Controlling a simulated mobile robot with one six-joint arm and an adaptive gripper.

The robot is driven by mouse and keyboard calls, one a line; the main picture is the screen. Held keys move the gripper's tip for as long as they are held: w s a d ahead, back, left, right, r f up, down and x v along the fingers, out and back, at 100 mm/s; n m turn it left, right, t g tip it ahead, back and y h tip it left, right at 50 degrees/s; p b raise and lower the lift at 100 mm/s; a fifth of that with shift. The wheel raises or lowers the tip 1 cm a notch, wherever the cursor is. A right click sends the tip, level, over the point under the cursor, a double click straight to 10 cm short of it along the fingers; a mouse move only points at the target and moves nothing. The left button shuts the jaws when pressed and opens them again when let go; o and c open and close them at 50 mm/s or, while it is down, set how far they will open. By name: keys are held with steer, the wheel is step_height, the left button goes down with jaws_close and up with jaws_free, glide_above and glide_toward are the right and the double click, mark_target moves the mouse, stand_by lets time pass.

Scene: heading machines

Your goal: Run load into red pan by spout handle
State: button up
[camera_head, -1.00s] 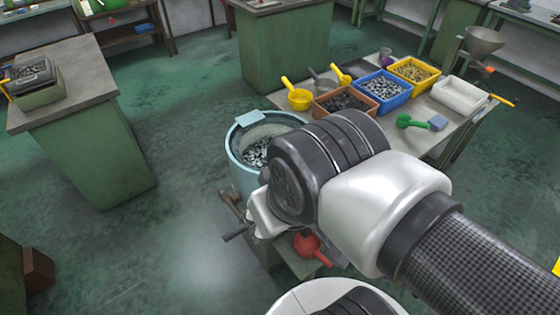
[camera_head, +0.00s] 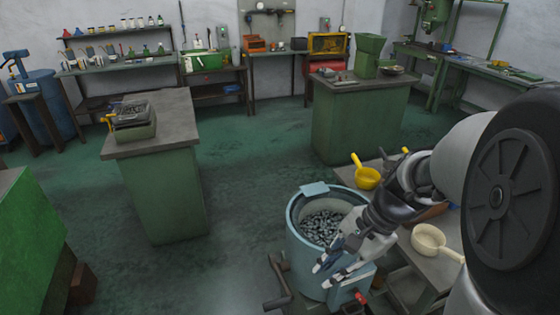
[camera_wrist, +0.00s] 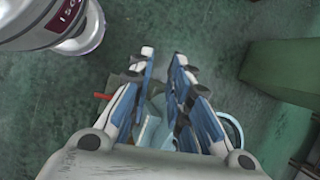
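A light blue tub (camera_head: 297,234) holds a load of small grey metal pieces (camera_head: 322,226). A pale blue tab (camera_head: 315,189) is on its far rim. A dark crank-like handle (camera_head: 280,288) stands at its lower left; I cannot tell whether it is the spout handle. My gripper (camera_head: 330,262) hangs over the tub's near right side, open and empty, fingers apart. It also shows in the wrist view (camera_wrist: 163,57), with part of the tub rim (camera_wrist: 236,130) beside the right finger. Only a small red part (camera_head: 361,297) shows below; the red pan is mostly hidden.
A bench to the right bears a yellow scoop (camera_head: 367,178) and a cream pan (camera_head: 429,238); my arm hides much of it. A green cabinet (camera_head: 165,195) stands left, another (camera_head: 350,125) behind. The floor (camera_head: 240,170) between them is clear.

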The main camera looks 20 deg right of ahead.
steer(key=w+d+f+m+t+y, duration=0.2)
steer(key=d+f+m+t+y, duration=0.35)
steer(key=d+f+m, duration=1.4)
steer(key=s+d+f+m+t+h, duration=0.1)
steer(key=s+f+m+t+h, duration=0.25)
steer(key=f+m, duration=0.4)
steer(key=s+d+f+m+t+h+b, duration=0.1)
steer(key=s+f+m+t+h, duration=0.3)
steer(key=f, duration=0.6)
steer(key=s+d+f+m+t+h, duration=0.15)
steer(key=s+f+m, duration=0.25)
steer(key=f+m, duration=0.4)
steer(key=shift+n+h, duration=0.3)
steer(key=shift+h, duration=0.05)
steer(key=x, duration=0.6)
steer(key=b+x, duration=0.1)
steer(key=x, duration=0.5)
steer(key=f+b+x, duration=0.1)
steer(key=x, duration=0.5)
steer(key=shift+a, duration=0.35)
steer(key=shift+s, duration=0.1)
steer(key=shift+c, duration=0.4)
jaws_close()
steer(key=shift+f, duration=0.1)
